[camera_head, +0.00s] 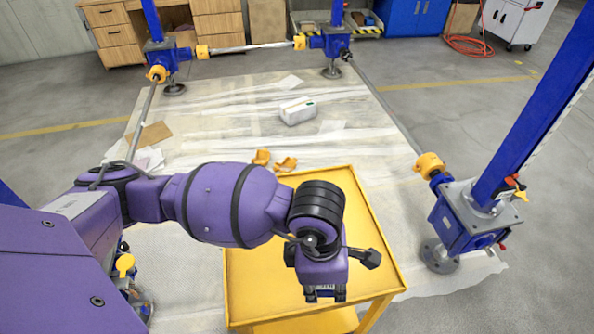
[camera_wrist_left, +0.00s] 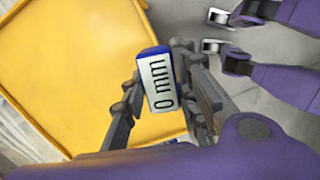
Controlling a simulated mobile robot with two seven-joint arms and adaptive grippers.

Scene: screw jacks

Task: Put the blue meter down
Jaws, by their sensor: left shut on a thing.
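The blue meter (camera_wrist_left: 158,82) is a small blue box with a pale display reading "0 mm" in the left wrist view. My left gripper (camera_wrist_left: 172,90) is shut on it, with a dark finger on each side. In the head view my left gripper (camera_head: 325,294) points down over the front right part of the yellow trolley top (camera_head: 258,278). Only a little of the meter (camera_head: 325,288) shows there between the fingers. I cannot tell whether the meter touches the trolley. My right gripper is in neither view.
The trolley top looks bare around my gripper. Two orange pieces (camera_head: 285,164) lie behind it, and a white package (camera_head: 298,111) lies on the floor sheet. A blue screw jack (camera_head: 468,218) stands at right, linked to others by shafts.

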